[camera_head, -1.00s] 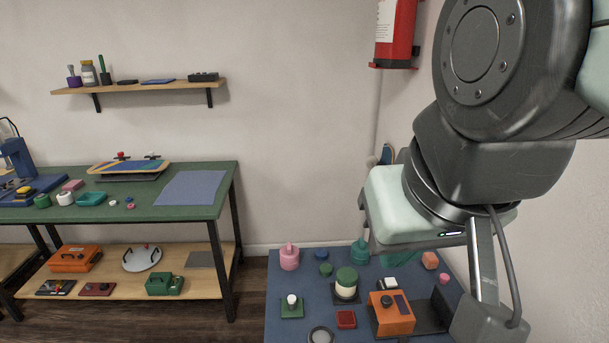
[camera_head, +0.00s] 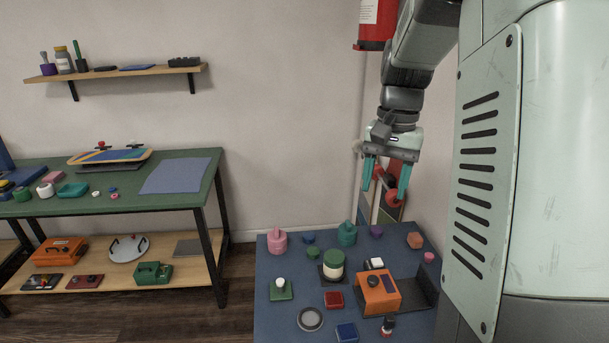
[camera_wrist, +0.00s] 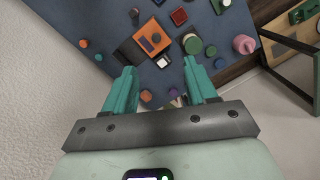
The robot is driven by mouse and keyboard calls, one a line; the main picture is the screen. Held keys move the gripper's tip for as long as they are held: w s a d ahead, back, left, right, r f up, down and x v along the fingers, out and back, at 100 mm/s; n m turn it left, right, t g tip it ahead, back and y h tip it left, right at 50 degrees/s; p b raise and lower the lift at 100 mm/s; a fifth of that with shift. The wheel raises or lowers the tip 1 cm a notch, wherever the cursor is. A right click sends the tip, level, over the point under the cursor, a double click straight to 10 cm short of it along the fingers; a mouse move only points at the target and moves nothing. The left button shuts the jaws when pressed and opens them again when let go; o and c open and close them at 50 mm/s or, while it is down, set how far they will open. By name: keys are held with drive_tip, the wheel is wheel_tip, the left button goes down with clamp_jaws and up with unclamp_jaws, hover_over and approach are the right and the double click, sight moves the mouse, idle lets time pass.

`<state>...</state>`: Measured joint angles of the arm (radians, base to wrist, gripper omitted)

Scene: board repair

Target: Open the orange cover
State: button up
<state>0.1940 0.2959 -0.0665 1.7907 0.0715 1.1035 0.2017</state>
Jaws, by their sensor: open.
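The orange cover (camera_head: 384,296) is a box-like orange piece with a dark round knob and a dark panel on top. It sits on a dark base plate (camera_head: 421,291) on the blue mat at the right. It also shows in the wrist view (camera_wrist: 150,37). My gripper (camera_head: 385,189) hangs above and behind the mat, teal fingers pointing down, well apart from the cover. Its fingers are spread and empty, also in the wrist view (camera_wrist: 162,92). Whether the cover has a hinge cannot be seen.
Around the cover on the blue mat (camera_head: 268,321) are a green-topped jar (camera_head: 333,264), a white block (camera_head: 374,263), a red box (camera_head: 333,301), a black stamp-like piece (camera_head: 388,325) and an orange block (camera_head: 414,240). A green bench (camera_head: 127,195) stands left. A red extinguisher (camera_head: 376,26) hangs on the wall.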

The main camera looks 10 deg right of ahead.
drive_tip(key=w+d+f+m+g+y, duration=0.1)
drive_tip(key=w+d+f+m+g, duration=0.2)
drive_tip(key=f, duration=0.5)
drive_tip(key=y, duration=0.2)
approach(374, 278)
drive_tip(key=x, duration=0.8)
drive_tip(key=shift+c, duration=0.3)
clamp_jaws()
